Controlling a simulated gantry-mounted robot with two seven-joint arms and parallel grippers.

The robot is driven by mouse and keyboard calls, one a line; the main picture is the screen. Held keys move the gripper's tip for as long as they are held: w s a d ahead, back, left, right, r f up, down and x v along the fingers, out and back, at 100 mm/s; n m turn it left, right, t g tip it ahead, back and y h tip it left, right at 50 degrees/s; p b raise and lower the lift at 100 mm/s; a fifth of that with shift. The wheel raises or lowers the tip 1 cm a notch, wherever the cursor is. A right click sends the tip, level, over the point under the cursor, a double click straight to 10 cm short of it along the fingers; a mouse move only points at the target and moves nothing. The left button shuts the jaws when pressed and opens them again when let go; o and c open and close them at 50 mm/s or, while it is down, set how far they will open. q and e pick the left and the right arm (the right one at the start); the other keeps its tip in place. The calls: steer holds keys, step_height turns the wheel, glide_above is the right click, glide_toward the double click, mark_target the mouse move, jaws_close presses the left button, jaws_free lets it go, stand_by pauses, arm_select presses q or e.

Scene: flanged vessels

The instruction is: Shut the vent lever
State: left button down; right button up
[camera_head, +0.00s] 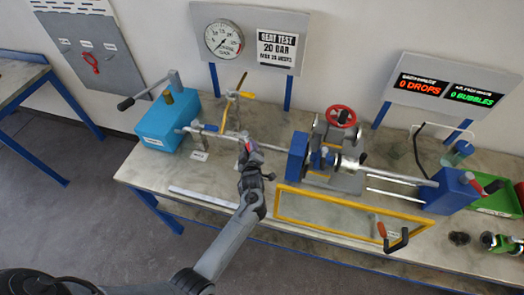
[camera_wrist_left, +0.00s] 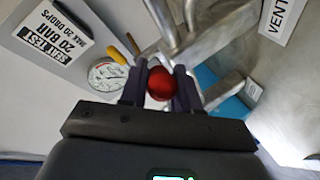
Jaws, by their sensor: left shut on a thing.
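The vent lever's red ball knob (camera_wrist_left: 160,84) sits between the two fingers of my left gripper (camera_wrist_left: 160,90) in the left wrist view. My left gripper (camera_head: 248,152) is shut on this knob above the bench, just left of the blue clamp block. The knob (camera_head: 251,147) shows only partly in the head view. Metal rods (camera_wrist_left: 172,25) run behind the knob; the lever's pivot is not clear. A white label reading VENT (camera_wrist_left: 283,18) is at the upper right of the wrist view. My right gripper is out of view.
A blue pump box (camera_head: 168,122) stands left, a yellow-handled valve (camera_head: 232,98) behind my gripper, and a clamp rig with a red handwheel (camera_head: 341,116) to the right. A yellow frame (camera_head: 350,204) lies in front. A gauge panel (camera_head: 250,38) stands behind. Bare bench (camera_head: 150,170) shows front left.

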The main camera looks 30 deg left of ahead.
arm_select(q)
steer(key=shift+w, duration=0.1)
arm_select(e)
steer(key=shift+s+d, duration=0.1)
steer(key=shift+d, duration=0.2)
arm_select(q)
steer(key=c, duration=0.9)
jaws_free()
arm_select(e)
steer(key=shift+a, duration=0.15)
